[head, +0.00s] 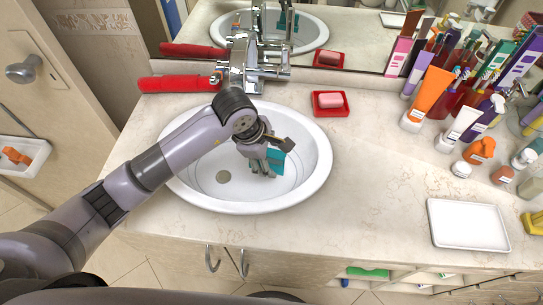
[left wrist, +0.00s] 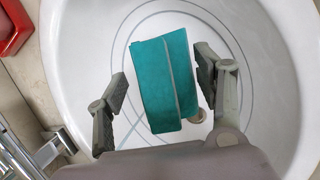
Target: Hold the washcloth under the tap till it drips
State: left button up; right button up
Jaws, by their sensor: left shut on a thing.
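The washcloth is a folded teal cloth (head: 277,161), held over the right part of the white sink basin (head: 200,187). It also fills the middle of the left wrist view (left wrist: 166,82). My left gripper (head: 268,158) is shut on the cloth, with one finger on each side of it; in the left wrist view, the gripper (left wrist: 160,85) looks down into the basin. The chrome tap (head: 240,68) stands at the back rim, behind and left of the cloth. My forearm hides part of the basin. I cannot see running water. My right gripper is not in view.
A red soap dish (head: 330,112) with pink soap sits right of the basin. A rolled red item (head: 180,83) lies left of the tap. Bottles and tubes (head: 432,95) crowd the right back. A white tray (head: 468,240) lies at the front right; the counter between is clear.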

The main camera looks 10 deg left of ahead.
pick_arm(q)
jog(key=w+f+b, duration=0.1)
jog(key=f, duration=0.1)
jog(key=w+a+f+b, duration=0.1)
jog(key=f+b, duration=0.1)
jog(key=f, duration=0.1)
jog(key=w+f+b, duration=0.1)
jog(key=f+b, duration=0.1)
jog(key=shift+w+a+f, duration=0.1)
jog(key=shift+a+f, duration=0.25)
jog(key=shift+f, duration=0.05)
jog(key=w+b, duration=0.1)
jog(key=w+a+f+b, duration=0.1)
jog(key=w+b, duration=0.1)
jog(key=shift+w+a+f+b, duration=0.2)
jog(key=shift+a+f+b, duration=0.15)
jog(key=shift+a+b, duration=0.05)
jog(key=shift+w+a+f+b, duration=0.3)
jog(key=shift+w+a+b, duration=0.1)
jog(key=shift+w+b, duration=0.4)
jog(key=shift+w, duration=0.15)
jog(key=shift+a, duration=0.1)
jog(key=shift+w, duration=0.1)
jog(key=shift+w+d+b, duration=0.2)
jog(key=shift+d+b, duration=0.3)
jog(key=shift+d, duration=0.1)
jog(key=shift+s+a, duration=0.1)
jog(key=shift+a, duration=0.05)
